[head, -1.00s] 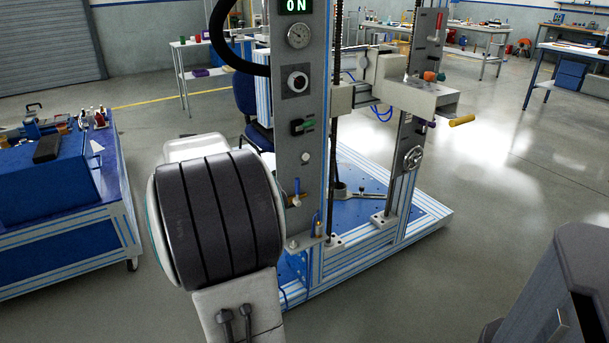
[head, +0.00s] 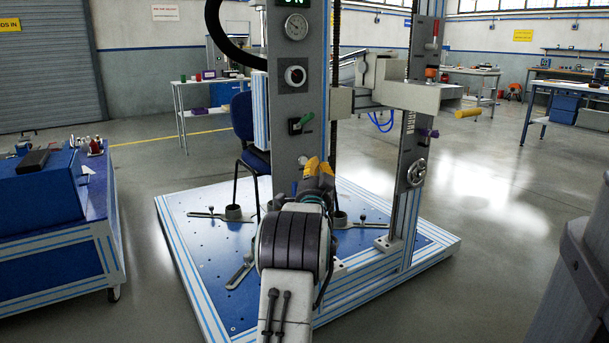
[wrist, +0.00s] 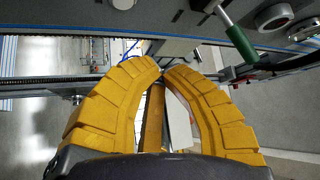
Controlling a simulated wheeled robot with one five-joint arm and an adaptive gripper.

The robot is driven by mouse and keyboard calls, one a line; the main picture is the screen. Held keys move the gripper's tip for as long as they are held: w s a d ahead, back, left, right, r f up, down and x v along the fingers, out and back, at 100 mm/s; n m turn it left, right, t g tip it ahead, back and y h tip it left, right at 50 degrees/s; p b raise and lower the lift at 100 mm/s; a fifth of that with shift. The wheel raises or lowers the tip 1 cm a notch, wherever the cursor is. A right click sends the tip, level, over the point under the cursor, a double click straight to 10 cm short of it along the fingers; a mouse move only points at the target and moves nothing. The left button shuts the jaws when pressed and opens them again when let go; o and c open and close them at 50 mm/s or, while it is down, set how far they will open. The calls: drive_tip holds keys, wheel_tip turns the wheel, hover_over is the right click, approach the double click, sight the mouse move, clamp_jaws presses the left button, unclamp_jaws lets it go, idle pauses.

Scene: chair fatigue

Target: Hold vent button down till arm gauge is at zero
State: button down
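The grey control column carries a round white-faced gauge (head: 296,26), a dark-centred round fitting in a pale ring (head: 295,75), a green-handled lever (head: 304,122) and a small pale round button (head: 303,159). No label shows which is the vent button or the arm gauge, and the needle is too small to read. My gripper (head: 318,166) has yellow fingers raised in front of the column, close beside the pale button. In the wrist view its fingertips (wrist: 162,68) nearly meet, with nothing held between them. The pale round button (wrist: 123,3) and green lever (wrist: 237,40) lie beyond.
The blue rig base (head: 195,210) spreads around the column. A blue workbench (head: 60,220) is at left. Open floor lies right of the rig.

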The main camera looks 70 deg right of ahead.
drive_tip(key=s, duration=0.1)
drive_tip(key=s+d+f, duration=0.1)
drive_tip(key=s+m+g+h+b, duration=0.1)
drive_tip(key=shift+d+f, duration=0.2)
drive_tip(key=shift+f, duration=0.05)
drive_tip(key=shift+w+d, duration=0.1)
idle(0.3)
